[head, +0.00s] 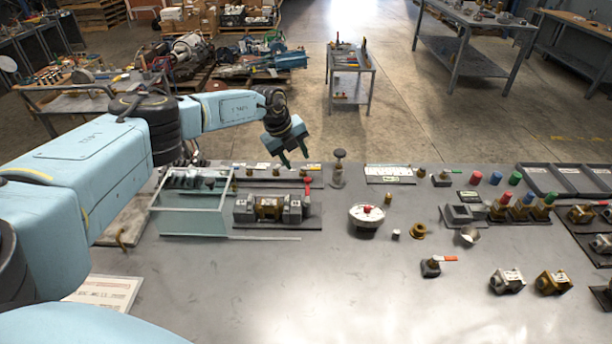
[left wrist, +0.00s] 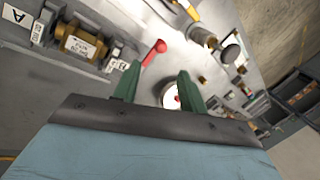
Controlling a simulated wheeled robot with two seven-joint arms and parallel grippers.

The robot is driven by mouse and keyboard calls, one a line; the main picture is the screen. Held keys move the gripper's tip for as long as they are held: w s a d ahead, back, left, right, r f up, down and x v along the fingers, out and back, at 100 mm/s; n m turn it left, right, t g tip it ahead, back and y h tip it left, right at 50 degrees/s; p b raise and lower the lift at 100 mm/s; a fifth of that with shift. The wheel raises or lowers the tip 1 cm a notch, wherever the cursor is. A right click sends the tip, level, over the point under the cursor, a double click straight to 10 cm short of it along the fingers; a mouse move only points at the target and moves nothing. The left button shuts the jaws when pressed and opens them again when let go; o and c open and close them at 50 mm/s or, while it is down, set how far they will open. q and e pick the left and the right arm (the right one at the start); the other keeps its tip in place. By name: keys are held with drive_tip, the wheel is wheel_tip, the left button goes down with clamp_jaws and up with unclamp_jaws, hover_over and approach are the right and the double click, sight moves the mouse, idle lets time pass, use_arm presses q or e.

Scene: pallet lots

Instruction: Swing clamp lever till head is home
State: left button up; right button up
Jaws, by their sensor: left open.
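My left gripper (head: 293,157) is open and empty, above the back edge of the grey table. Its green fingertips also show in the left wrist view (left wrist: 160,72), spread apart. The clamp lever with a red knob (head: 308,183) stands at the right end of a fixture holding a brass block (head: 268,208) between grey blocks. In the left wrist view the red lever (left wrist: 154,52) appears just beyond the left fingertip; I cannot tell any contact. The brass block (left wrist: 82,46) shows to its left. The clamp head's exact seating cannot be made out. My right gripper is not in view.
A glass-walled box (head: 190,222) stands left of the fixture. A round white dial with a red centre (head: 367,217) and a dark-knobbed post (head: 339,168) stand to its right. Several valves and fittings lie farther right. The table's front middle is clear.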

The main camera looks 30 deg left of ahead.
sight(306, 178)
use_arm(q)
drive_tip(key=b+x, duration=0.4)
drive_tip(key=x, duration=0.4)
drive_tip(key=shift+w+d+f+b, duration=0.1)
drive_tip(key=shift+w+f+b, duration=0.15)
drive_tip(key=shift+f+b, duration=0.35)
drive_tip(key=shift+r, duration=0.1)
clamp_jaws()
